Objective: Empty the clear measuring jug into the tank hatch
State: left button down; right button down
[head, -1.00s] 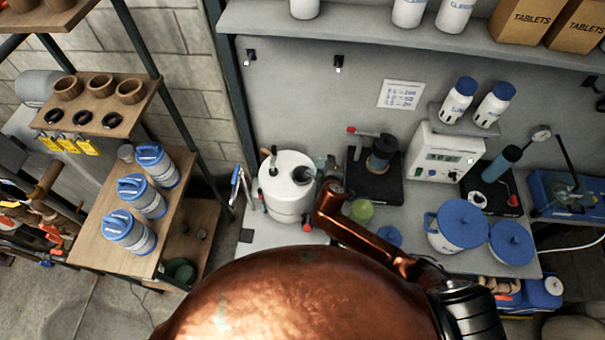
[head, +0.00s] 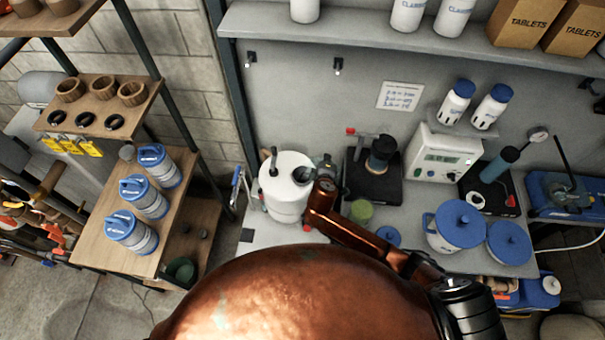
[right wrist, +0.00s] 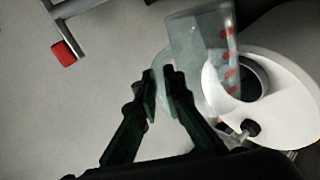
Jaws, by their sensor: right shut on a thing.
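The white tank (head: 284,203) stands on the bench in the head view, with its dark round hatch (head: 303,175) open on top. The hatch also shows in the right wrist view (right wrist: 252,82). My right gripper (right wrist: 162,84) is shut on the clear measuring jug (right wrist: 193,42), which has red marks down one side. In the wrist view the jug overlaps the near rim of the hatch. In the head view my right gripper (head: 325,168) is right beside the hatch, and my copper arm hides most of the jug. Any liquid cannot be made out. My left gripper is out of view.
A black stand (head: 374,180) and a white meter (head: 440,155) are right of the tank. Blue-lidded tubs (head: 460,224) stand further right. A wooden shelf with blue-lidded canisters (head: 143,196) is at left. A red-tipped metal part (right wrist: 65,52) shows in the wrist view.

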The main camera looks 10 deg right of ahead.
aim_at(319, 158)
jog(key=shift+w+a+r+n+p, duration=0.3)
jog(key=shift+a+r+p, duration=0.2)
jog(key=shift+p, duration=0.45)
jog(key=shift+w+a+r+n+g+h+p, duration=0.15)
jog(key=shift+a+h+p, duration=0.15)
jog(key=shift+a+p, duration=0.15)
jog(key=shift+w+a+r+n+g+h+p, duration=0.1)
jog(key=shift+a+n+g+h+p, duration=0.05)
jog(key=shift+a+h+p, duration=0.2)
